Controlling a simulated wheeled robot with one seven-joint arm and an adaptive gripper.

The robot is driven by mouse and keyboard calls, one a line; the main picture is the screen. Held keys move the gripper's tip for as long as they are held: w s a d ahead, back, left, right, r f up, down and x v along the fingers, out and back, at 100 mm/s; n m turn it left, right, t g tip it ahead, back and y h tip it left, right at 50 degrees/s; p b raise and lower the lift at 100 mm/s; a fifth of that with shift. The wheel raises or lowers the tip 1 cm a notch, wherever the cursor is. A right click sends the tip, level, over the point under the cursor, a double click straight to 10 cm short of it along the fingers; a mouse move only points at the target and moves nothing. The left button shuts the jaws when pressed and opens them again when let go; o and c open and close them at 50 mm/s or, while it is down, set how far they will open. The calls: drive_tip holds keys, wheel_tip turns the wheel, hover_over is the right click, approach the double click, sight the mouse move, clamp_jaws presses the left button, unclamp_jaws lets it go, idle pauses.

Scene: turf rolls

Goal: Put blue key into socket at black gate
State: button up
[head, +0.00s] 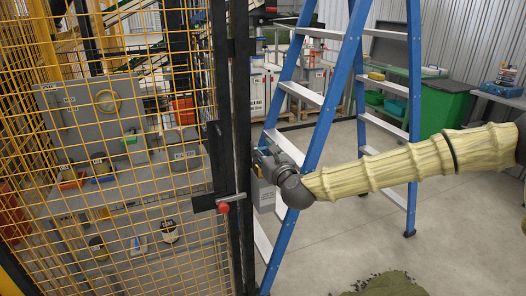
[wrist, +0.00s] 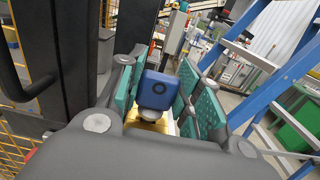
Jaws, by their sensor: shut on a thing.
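The blue key (wrist: 155,88) has a blue block-like head with a round dark spot. It sits between the teal pads of my gripper (wrist: 158,90), which is shut on it. A brass-coloured part (wrist: 133,124) shows just below the key; I cannot tell whether it belongs to the key. In the head view my gripper (head: 262,162) is just right of the black gate's post (head: 241,120), and the key is too small to make out. A grey box (head: 264,195) shows just below my gripper. No socket opening is clearly visible, and I cannot tell whether the key touches one.
A blue stepladder (head: 343,85) stands close behind my gripper. Yellow mesh fence (head: 120,230) lies left of the gate, with a red-knobbed latch (head: 224,207) on it. A green turf patch (head: 390,285) lies on the floor. Open floor shows at the lower right.

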drive_tip(key=shift+f+b, duration=0.5)
drive_tip(key=shift+f, duration=0.05)
drive_tip(key=o, duration=1.1)
drive_tip(key=shift+s, duration=0.15)
drive_tip(key=v, duration=1.1)
drive_tip(key=shift+s+d, duration=0.2)
drive_tip(key=shift+s, duration=0.15)
